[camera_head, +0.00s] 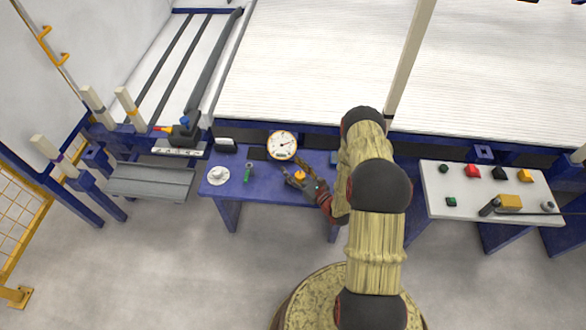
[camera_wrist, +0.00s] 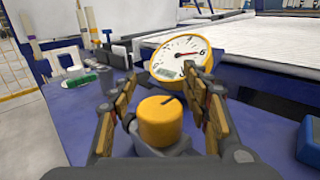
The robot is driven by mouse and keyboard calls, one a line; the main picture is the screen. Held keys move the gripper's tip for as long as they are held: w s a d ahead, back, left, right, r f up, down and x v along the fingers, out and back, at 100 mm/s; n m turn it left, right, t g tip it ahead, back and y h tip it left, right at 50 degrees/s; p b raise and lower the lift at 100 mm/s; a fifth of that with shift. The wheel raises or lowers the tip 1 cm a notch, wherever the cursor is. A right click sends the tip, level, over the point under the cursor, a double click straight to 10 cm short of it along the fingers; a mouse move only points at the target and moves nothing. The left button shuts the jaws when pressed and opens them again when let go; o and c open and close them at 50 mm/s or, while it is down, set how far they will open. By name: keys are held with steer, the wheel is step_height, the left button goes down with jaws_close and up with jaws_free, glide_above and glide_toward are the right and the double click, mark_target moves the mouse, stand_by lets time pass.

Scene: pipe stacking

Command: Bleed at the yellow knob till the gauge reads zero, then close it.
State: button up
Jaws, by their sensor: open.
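The yellow knob (camera_wrist: 161,122) sits on a grey base, with a dark mark line on its top; in the head view the knob (camera_head: 299,175) is small between my fingers. My gripper (camera_wrist: 162,95) is open, one finger on each side of the knob, with no clear contact seen. In the head view my gripper (camera_head: 298,178) is over the blue bench. The round gauge (camera_wrist: 180,58) has a white face and yellow rim and stands just behind the knob. The gauge (camera_head: 282,145) also shows in the head view.
A blue block (camera_wrist: 309,142) is at the right in the wrist view.

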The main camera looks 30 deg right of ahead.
steer(key=shift+c, duration=0.4)
steer(key=c, duration=1.1)
jaws_close()
